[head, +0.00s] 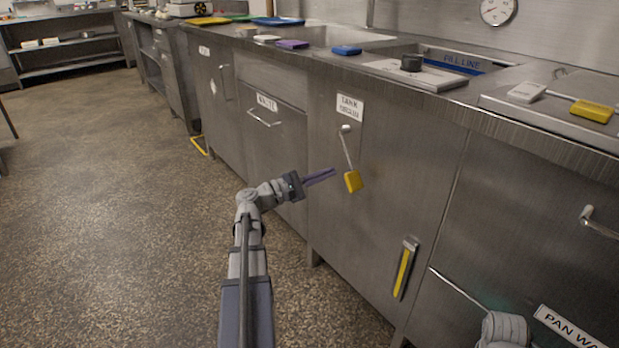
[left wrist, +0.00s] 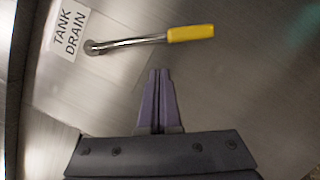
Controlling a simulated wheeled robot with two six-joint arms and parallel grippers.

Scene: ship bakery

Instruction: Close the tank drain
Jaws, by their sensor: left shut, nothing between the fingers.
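The tank drain lever is a metal rod with a yellow handle (head: 353,181), mounted on the steel cabinet front below a label reading TANK DRAIN (head: 349,107). In the head view the lever hangs down from its pivot, slanting slightly right. In the left wrist view the yellow handle (left wrist: 190,33) lies above and to the right of my fingertips, with the label (left wrist: 70,30) at upper left. My left gripper (head: 334,171) is shut and empty, its purple fingers just left of the handle in the head view. In the wrist view (left wrist: 159,72) they appear apart from it.
A WASTE drawer handle (head: 264,119) is to the left. The counter above holds coloured blocks and a FILL LINE basin (head: 455,60). Open floor (head: 120,190) lies left. A grey wrapped part shows at lower right.

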